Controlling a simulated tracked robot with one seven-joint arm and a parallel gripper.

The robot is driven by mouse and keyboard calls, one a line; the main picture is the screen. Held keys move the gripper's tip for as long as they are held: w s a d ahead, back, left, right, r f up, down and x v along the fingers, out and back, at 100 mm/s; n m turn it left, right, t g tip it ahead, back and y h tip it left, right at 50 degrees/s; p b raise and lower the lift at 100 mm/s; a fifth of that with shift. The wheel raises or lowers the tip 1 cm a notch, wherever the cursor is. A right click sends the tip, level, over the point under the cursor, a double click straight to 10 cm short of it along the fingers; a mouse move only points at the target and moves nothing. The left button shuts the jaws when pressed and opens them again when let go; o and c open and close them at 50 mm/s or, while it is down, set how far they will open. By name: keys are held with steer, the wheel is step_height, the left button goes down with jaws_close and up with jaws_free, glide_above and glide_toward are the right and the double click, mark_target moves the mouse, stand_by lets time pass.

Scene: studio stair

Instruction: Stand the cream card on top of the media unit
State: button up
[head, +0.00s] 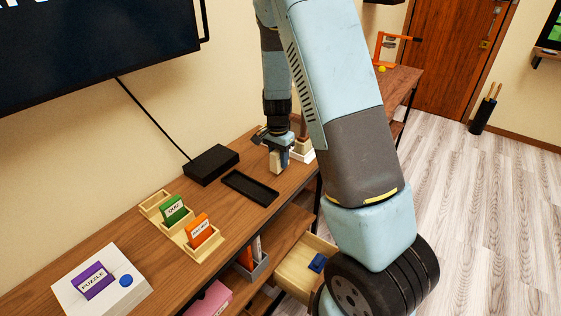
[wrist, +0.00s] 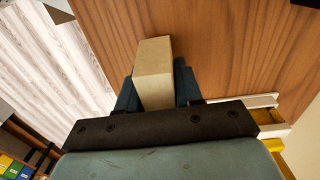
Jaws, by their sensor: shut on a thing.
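The cream card (head: 277,164) is a small pale block between the fingers of my gripper (head: 280,147). In the wrist view, the cream card (wrist: 153,72) sits between the dark fingers of my gripper (wrist: 155,88), which is shut on it. The card's long side looks upright in the head view. It is over the brown wooden top of the media unit (head: 130,227), right of the black tray. The wood also fills much of the wrist view (wrist: 235,55). I cannot tell whether the card's lower end touches the wood.
A black tray (head: 250,187) and black box (head: 211,164) lie left of the card. A wooden rack (head: 187,238) holds green (head: 173,210) and orange (head: 200,230) cards. A drawer (head: 301,268) is open below.

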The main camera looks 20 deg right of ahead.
steer(key=shift+f, duration=0.55)
steer(key=shift+f, duration=0.1)
steer(key=o, duration=1)
